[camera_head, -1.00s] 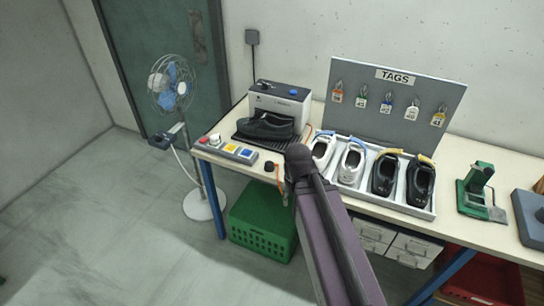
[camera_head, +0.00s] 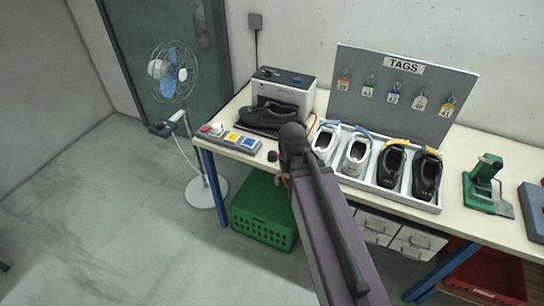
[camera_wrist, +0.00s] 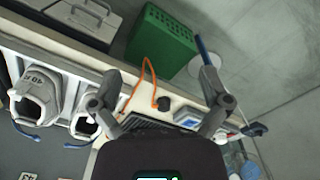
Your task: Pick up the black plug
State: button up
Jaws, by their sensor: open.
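The black plug (camera_wrist: 163,103) lies near the front edge of the workbench, by an orange cable (camera_wrist: 147,80), in the wrist view. It also shows as a small dark piece (camera_head: 272,156) in the head view, just left of my arm's end. My gripper (camera_wrist: 160,78) is open in the wrist view, with one finger on each side of the picture and the plug in the gap between them as seen from there. I cannot tell how far above the plug the fingers are. In the head view my own arm hides the gripper.
A button panel (camera_head: 230,138) and a machine holding a black shoe (camera_head: 268,114) stand close by on the bench. A white tray (camera_head: 395,196) of shoes is to the right. A green crate (camera_head: 262,212) sits on the floor below. A fan (camera_head: 172,75) stands left.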

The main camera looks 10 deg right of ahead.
jog(key=n+b, duration=0.2)
jog(key=b, duration=0.1)
send_over(273, 153)
notch_tip(273, 153, down, 3)
jog(key=shift+f, duration=0.2)
notch_tip(273, 153, down, 8)
jog(key=b, duration=0.8)
jog(key=shift+f, duration=0.2)
jog(key=shift+b, duration=0.35)
jog(key=shift+f+b, duration=2.5)
jog(key=shift+f, duration=0.1)
jog(key=c, duration=1.2)
